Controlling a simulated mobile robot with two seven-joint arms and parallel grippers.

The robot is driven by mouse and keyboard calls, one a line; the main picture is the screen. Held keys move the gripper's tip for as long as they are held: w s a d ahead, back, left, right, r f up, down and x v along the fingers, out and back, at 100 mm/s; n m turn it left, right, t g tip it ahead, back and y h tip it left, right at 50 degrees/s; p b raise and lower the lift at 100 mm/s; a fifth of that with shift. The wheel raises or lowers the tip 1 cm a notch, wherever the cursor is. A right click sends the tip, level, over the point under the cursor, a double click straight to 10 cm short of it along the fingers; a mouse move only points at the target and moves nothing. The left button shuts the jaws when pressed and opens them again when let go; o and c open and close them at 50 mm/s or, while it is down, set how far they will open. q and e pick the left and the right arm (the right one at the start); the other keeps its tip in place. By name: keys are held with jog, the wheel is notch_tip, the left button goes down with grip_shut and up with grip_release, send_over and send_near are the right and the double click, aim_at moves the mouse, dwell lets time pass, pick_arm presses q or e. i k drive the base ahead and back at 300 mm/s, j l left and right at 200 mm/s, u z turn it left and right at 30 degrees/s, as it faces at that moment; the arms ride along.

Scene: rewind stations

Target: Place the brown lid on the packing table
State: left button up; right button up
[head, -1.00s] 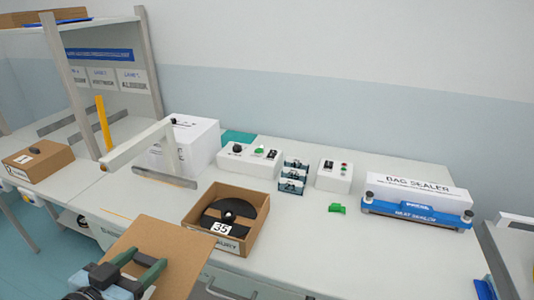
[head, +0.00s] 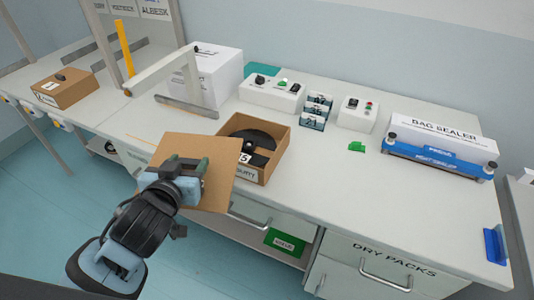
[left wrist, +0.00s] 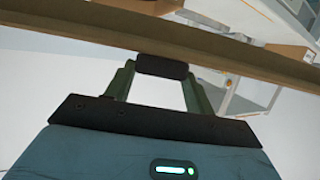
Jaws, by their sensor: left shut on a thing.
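The brown lid (head: 215,178) is a flat square piece of cardboard, held tilted at the front edge of the white packing table (head: 340,185). My left gripper (head: 187,166) is shut on it. In the left wrist view, the fingers (left wrist: 162,68) close on a dark knob under the lid's long brown edge (left wrist: 220,50). In the head view, the lid covers the left front part of an open brown box (head: 270,168) that holds a black reel with a number card. I cannot tell whether lid and box touch. My right gripper is not in view.
A closed brown box (head: 68,88) is at left.

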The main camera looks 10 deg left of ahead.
aim_at(323, 178)
jog(key=l+z, duration=0.15)
jog(key=z, duration=0.2)
jog(key=l+z, duration=0.2)
jog(key=z, duration=0.15)
jog(key=l+z, duration=0.2)
jog(key=z, duration=0.2)
jog(key=k+l, duration=0.05)
